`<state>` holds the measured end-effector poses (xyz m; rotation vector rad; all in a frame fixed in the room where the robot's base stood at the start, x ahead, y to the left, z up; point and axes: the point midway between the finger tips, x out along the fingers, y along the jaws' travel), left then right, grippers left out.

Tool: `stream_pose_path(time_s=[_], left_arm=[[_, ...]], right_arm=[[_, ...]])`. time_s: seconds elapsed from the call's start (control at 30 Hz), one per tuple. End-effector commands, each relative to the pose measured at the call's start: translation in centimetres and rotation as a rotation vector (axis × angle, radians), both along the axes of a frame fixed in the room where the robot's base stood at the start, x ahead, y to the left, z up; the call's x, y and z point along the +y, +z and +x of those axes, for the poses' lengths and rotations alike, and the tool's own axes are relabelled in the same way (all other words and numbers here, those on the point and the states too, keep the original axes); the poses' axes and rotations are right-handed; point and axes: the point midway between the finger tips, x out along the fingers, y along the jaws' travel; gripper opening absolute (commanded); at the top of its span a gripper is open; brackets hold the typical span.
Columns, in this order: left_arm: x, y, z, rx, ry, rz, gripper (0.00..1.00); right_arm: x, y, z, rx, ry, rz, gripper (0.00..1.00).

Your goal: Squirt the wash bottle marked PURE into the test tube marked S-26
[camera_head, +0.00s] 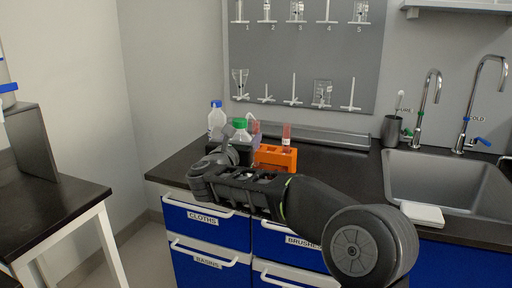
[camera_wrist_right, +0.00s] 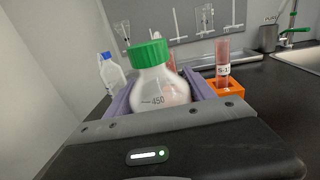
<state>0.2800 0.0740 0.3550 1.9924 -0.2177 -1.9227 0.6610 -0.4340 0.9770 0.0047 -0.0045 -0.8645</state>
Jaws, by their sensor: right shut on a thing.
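My right gripper (camera_head: 236,150) is shut on a clear bottle with a green cap (camera_head: 240,132), over the left part of the black counter. In the right wrist view the bottle (camera_wrist_right: 160,92) is upright between the purple-grey jaws and shows a 450 mark; a white tip rises behind its cap. I see no PURE label on it. An orange rack (camera_head: 275,157) stands right beside it. A test tube with reddish contents (camera_head: 286,135) is upright in the rack; its label (camera_wrist_right: 223,71) begins with S, the rest unclear. Another reddish tube (camera_wrist_right: 171,62) is mostly hidden behind the bottle. My left gripper is out of view.
A blue-capped bottle (camera_head: 216,120) stands behind and left of my gripper. A pegboard with glassware (camera_head: 300,60) hangs behind. The sink (camera_head: 450,185), taps and a grey cup (camera_head: 391,131) are at right. Counter between rack and sink is clear.

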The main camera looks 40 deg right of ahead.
Motion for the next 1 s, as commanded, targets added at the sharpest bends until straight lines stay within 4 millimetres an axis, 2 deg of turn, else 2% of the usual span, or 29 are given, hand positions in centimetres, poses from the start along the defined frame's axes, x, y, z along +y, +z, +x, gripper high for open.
stream_pose_path(time_s=[0.37,1.0], left_arm=[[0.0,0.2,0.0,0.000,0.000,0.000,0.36],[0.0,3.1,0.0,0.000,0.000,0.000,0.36]], right_arm=[[0.0,0.5,0.0,-0.003,0.000,-0.001,0.40],[0.0,5.7,0.0,-0.004,0.000,0.000,0.40]])
